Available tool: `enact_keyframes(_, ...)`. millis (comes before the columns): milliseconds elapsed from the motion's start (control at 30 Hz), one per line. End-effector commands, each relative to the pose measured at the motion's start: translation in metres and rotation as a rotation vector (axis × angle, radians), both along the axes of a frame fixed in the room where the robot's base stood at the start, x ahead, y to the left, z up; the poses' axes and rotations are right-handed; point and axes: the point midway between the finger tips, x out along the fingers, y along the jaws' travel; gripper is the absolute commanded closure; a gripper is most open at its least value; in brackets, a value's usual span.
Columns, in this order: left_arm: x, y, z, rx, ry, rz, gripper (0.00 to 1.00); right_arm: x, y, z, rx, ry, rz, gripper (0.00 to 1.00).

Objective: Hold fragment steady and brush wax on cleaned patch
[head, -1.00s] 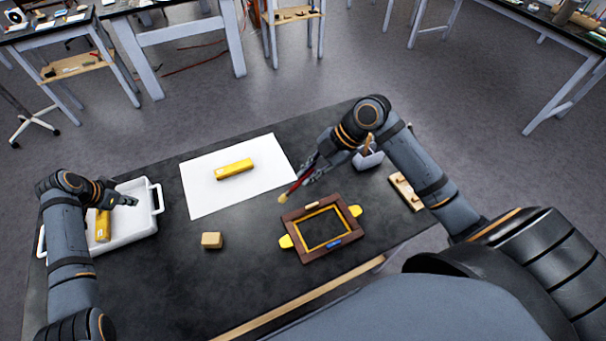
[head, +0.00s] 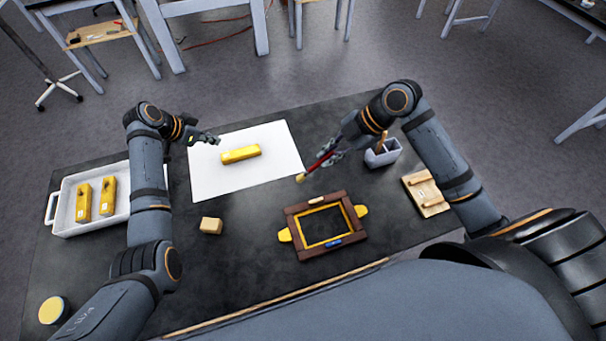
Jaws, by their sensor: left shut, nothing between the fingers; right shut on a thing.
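A gold, bar-shaped fragment (head: 240,154) lies on a white sheet (head: 225,182) on the dark table. My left gripper (head: 212,138) is shut and empty, just left of and behind the fragment, over the sheet's back left edge; contact with the fragment does not show. My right gripper (head: 329,160) is shut on a brush (head: 318,164) with a red handle. The brush's pale tip points down and left, right of the sheet and apart from the fragment. The cleaned patch cannot be made out. A round tin with yellow contents (head: 52,310) stands at the front left.
A white tray (head: 64,226) at left holds two gold pieces (head: 83,202). A tan block (head: 211,225), a dark wooden frame (head: 296,244) with yellow tabs, a grey holder (head: 382,156) and a small wooden rack (head: 425,193) stand about. Bare table lies between block and frame.

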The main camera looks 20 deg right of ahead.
Motion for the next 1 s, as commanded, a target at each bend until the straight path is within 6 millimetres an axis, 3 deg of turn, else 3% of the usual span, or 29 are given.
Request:
enact_keyframes(333,0.0,0.0,-0.045,0.001,0.0,0.001,1.0,0.0,0.0,-0.043,0.0,0.0,0.0,1.0)
enact_keyframes(1000,0.0,0.0,-0.045,0.001,0.001,0.001,1.0,0.0,0.0,-0.042,0.0,0.0,0.0,1.0)
